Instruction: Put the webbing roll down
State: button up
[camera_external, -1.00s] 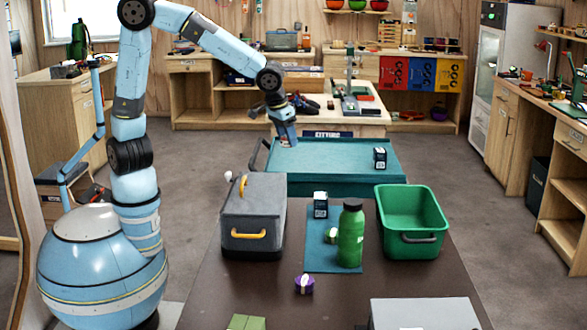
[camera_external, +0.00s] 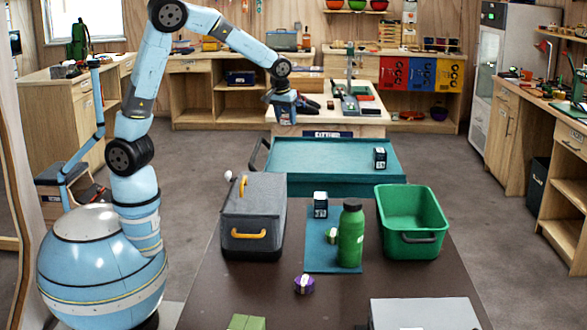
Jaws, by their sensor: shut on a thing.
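My gripper (camera_external: 285,118) hangs from the arm, pointing down, above the far edge of the teal trolley top (camera_external: 325,160). It is shut, and the webbing roll in it is too small and too hidden behind the fingers to make out. Clear air shows between the gripper and the trolley top. A black box with a white label (camera_external: 380,158) stands on the trolley's right side; the rest of its top is bare.
On the brown table (camera_external: 240,295) nearer the camera stand a grey case (camera_external: 253,215), a green bottle (camera_external: 350,235), a green bin (camera_external: 412,225), another black box (camera_external: 320,204), a small green roll (camera_external: 331,236) and a purple roll (camera_external: 304,285). A workbench lies behind the trolley.

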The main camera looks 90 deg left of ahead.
notch_tip(320, 180, down, 5)
send_near(320, 164)
jog(key=shift+s+a+f, duration=0.25)
jog(key=shift+a+f, duration=0.4)
jog(key=shift+f, duration=0.2)
jog(key=shift+w+a+f, duration=0.2)
jog(key=shift+w+f, duration=0.4)
jog(key=shift+f, duration=1.65)
jog(key=shift+f, duration=0.1)
jog(key=o, duration=1)
jog(key=shift+o, duration=0.2)
